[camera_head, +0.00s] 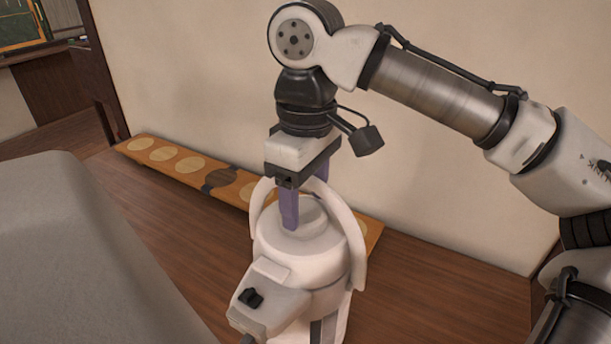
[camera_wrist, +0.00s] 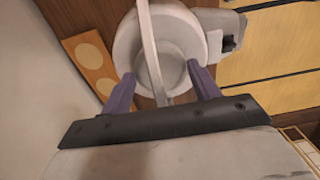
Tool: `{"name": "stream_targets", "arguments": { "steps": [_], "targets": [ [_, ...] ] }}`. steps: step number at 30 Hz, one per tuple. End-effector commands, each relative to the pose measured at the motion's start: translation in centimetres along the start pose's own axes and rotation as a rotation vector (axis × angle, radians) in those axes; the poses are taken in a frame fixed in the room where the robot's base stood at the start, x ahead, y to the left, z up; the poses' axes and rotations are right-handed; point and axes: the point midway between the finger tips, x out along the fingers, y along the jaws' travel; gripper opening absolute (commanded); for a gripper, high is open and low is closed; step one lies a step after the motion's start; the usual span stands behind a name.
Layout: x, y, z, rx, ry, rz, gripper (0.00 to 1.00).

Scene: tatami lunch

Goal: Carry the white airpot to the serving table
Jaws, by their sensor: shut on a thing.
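The white airpot (camera_head: 300,262) hangs upright below my gripper in the head view, its spout side toward the lower left. Its lower part is cut off by the frame edge. My gripper (camera_head: 290,212) points down over the airpot's lid and is shut on its raised white handle. In the wrist view the airpot's round top (camera_wrist: 172,48) lies ahead of the purple fingers of my gripper (camera_wrist: 163,88), with the handle running between them. No serving table can be made out for certain.
A long wooden board with pale round discs (camera_head: 180,162) lies along the wall. A large grey rounded surface (camera_head: 80,260) fills the lower left. Brown wooden floor (camera_head: 420,300) is clear at the right. The wrist view shows yellowish matting (camera_wrist: 275,60) at the right.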

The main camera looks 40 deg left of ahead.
Motion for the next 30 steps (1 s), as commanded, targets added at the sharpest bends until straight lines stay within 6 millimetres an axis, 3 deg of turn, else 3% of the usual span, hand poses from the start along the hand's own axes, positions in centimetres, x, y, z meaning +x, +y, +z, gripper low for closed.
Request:
{"name": "stream_targets", "arguments": {
  "steps": [16,17,21,30],
  "targets": [
    [1.2,0.0,0.0,-0.002,0.005,0.0,0.0],
    [1.5,0.0,0.0,-0.002,0.0,-0.001,0.64],
    [1.5,0.0,0.0,-0.001,0.0,-0.001,0.82],
    [1.4,0.0,0.0,-0.001,0.0,-0.001,0.83]
  ]
}}
